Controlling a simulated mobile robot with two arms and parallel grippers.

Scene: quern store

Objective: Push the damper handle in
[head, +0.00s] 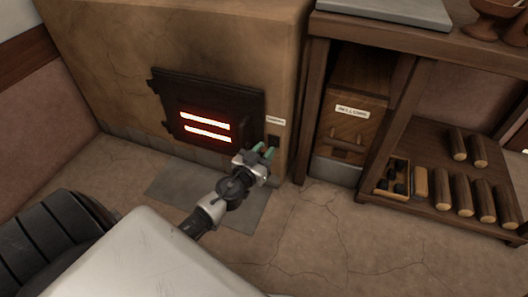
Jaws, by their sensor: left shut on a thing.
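The damper's dark plate (274,140) is set low in the right part of the stove's front, beside the black fire door and under a small white label (275,121). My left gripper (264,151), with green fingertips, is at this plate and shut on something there. That fits the damper handle, but the fingers hide it and the handle itself cannot be made out. How far the handle sticks out cannot be told. My right gripper is not in view.
The stove's black door (209,112) glows through two slots, left of my gripper. A grey plate (212,192) lies on the floor below. A wooden shelf unit (397,150) with several logs (463,194) stands close on the right. The front floor is clear.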

